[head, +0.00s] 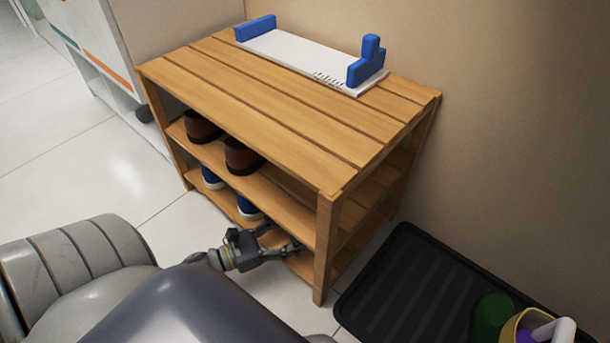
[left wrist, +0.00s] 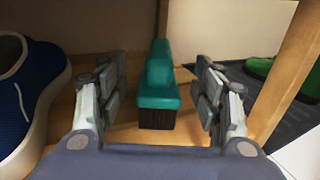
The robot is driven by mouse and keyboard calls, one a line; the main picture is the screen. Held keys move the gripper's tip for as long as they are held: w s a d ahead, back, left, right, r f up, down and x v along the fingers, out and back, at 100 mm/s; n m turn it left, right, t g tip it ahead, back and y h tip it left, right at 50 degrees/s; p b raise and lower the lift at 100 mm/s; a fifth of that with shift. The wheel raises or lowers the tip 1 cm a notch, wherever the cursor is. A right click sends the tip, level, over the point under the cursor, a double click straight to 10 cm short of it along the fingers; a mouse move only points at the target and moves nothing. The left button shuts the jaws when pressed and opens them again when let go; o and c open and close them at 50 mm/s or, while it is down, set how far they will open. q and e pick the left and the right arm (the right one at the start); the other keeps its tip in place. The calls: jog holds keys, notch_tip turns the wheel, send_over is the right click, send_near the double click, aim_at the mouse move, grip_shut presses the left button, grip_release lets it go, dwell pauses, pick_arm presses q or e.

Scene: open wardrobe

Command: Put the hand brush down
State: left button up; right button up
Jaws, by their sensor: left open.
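The hand brush (left wrist: 158,88) is teal with dark bristles underneath. In the left wrist view it rests on the lowest shelf (left wrist: 188,128) of the wooden rack, bristles down, its long axis pointing away from me. My left gripper (head: 281,240) reaches into the rack's lower opening from the front, near the right front post. In the left wrist view its fingers are open, one on each side of the brush, with a gap on both sides. The brush is hidden in the head view. My right gripper is not in view.
The wooden rack (head: 270,105) holds brown shoes (head: 241,155) above blue shoes (head: 249,207). One blue shoe (left wrist: 25,105) is close left of my fingers; the rack post (left wrist: 287,75) is close right. A foot-measuring board (head: 300,57) lies on top. A black tray (head: 420,290) lies right.

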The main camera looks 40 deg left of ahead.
pick_arm(q)
jog(key=p+v, duration=0.1)
jog(key=v, duration=0.6)
jog(key=shift+p, duration=0.35)
jog(key=shift+s+a, duration=0.1)
jog(key=shift+s, duration=0.05)
